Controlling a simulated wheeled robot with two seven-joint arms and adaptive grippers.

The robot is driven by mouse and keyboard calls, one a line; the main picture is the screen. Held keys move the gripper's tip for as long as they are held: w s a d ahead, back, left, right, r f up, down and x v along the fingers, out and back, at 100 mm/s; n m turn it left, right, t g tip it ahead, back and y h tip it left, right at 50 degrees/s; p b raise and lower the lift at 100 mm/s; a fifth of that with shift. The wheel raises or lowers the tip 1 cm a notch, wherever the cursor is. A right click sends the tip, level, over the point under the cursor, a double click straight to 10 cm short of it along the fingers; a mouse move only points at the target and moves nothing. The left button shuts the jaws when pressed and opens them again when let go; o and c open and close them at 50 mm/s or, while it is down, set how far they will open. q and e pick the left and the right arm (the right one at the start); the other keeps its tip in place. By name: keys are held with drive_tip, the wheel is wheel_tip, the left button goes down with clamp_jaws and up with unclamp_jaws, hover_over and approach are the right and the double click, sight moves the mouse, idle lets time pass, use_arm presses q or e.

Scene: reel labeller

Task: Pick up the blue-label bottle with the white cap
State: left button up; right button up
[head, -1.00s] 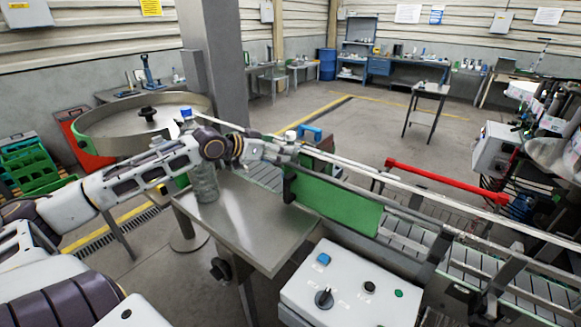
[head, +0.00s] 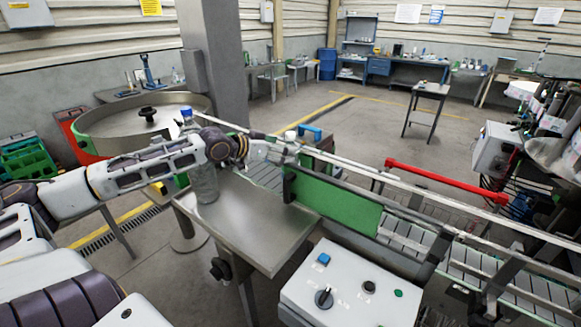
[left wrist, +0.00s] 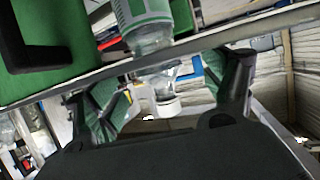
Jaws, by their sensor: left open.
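My left gripper (head: 284,153) reaches over the conveyor from the left. In the left wrist view its two dark fingers with green pads (left wrist: 168,98) are spread wide. A clear bottle (left wrist: 148,38) with a green-and-white label appears upside down there, its neck and white cap (left wrist: 164,106) between the fingers, with gaps at both sides. I see no blue on that label. In the head view a white cap (head: 291,135) shows just beyond the gripper; its bottle's body is hidden. My right gripper is out of view.
A guide rail (left wrist: 210,38) crosses in front of the bottle. A green plate (head: 335,202) stands along the conveyor (head: 480,262). The steel table (head: 255,222) and control box (head: 345,290) are in front. A round turntable (head: 100,128) is at left.

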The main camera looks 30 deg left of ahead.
use_arm(q)
drive_tip(key=shift+w+d, duration=0.2)
drive_tip(key=shift+w, duration=0.1)
drive_tip(key=shift+w+d+f+p, duration=0.15)
drive_tip(key=shift+w+f+p, duration=0.15)
drive_tip(key=shift+p, duration=0.25)
idle(0.4)
drive_tip(key=shift+w+f+b, duration=0.1)
drive_tip(key=shift+f+b, duration=0.05)
drive_tip(key=shift+b, duration=0.2)
drive_tip(key=shift+w+a+f+b, duration=0.1)
drive_tip(key=shift+w+a+b, duration=0.25)
drive_tip(key=shift+b, duration=0.45)
drive_tip(key=shift+w+d+f+b, duration=0.15)
drive_tip(key=shift+w+d+b, duration=0.2)
drive_tip(key=shift+b, duration=0.35)
drive_tip(key=shift+w+d+b, duration=0.2)
drive_tip(key=shift+d+b, duration=0.1)
